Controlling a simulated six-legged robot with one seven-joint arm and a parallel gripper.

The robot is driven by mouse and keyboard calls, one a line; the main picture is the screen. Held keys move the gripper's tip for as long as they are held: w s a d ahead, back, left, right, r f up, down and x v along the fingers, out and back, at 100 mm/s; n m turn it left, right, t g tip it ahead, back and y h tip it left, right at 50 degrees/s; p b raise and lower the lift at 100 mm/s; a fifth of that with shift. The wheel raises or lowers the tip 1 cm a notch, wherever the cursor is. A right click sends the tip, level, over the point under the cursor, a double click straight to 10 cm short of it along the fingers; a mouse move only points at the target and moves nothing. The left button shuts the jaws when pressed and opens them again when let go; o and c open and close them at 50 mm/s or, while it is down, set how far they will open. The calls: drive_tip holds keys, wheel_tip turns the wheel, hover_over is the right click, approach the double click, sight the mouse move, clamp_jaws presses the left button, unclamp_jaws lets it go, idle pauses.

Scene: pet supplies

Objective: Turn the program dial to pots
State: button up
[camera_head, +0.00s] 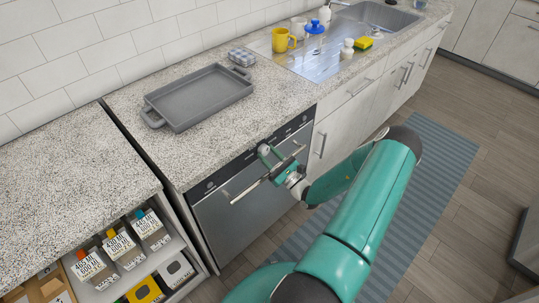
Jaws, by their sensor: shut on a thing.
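The dishwasher (238,215) is built in under the counter, with a dark control panel (232,172) along its top and a bar handle below. My gripper (271,159) is at the right part of this panel, shut on the program dial. A small round grey part (264,149) shows at the fingertips and seems to be the dial. My gripper hides much of it. The dial's pointer and the program marks, including pots, are too small to read.
A grey tray (203,95) lies on the counter above. A yellow mug (283,40), a blue-topped bottle (314,38) and a sponge (363,44) stand by the sink (380,17). A striped mat (430,165) covers the floor.

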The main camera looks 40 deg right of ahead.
drive_tip(key=m+h, duration=0.1)
drive_tip(key=m, duration=0.2)
drive_tip(key=m+h, duration=0.2)
drive_tip(key=m, duration=0.1)
drive_tip(key=m+h, duration=0.2)
drive_tip(key=m, duration=0.1)
drive_tip(key=shift+a+m+g, duration=0.25)
drive_tip(key=shift+m+g, duration=0.05)
drive_tip(key=m+h, duration=0.1)
drive_tip(key=m, duration=0.1)
drive_tip(key=m+g+h, duration=0.1)
drive_tip(key=m, duration=0.2)
drive_tip(key=m+g+h, duration=0.1)
drive_tip(key=m, duration=0.2)
drive_tip(key=shift+a+r, duration=0.2)
drive_tip(key=shift+a, duration=0.05)
drive_tip(key=o, duration=1)
drive_tip(key=v, duration=1.4)
drive_tip(key=shift+a+r, duration=0.1)
drive_tip(key=shift+r, duration=0.15)
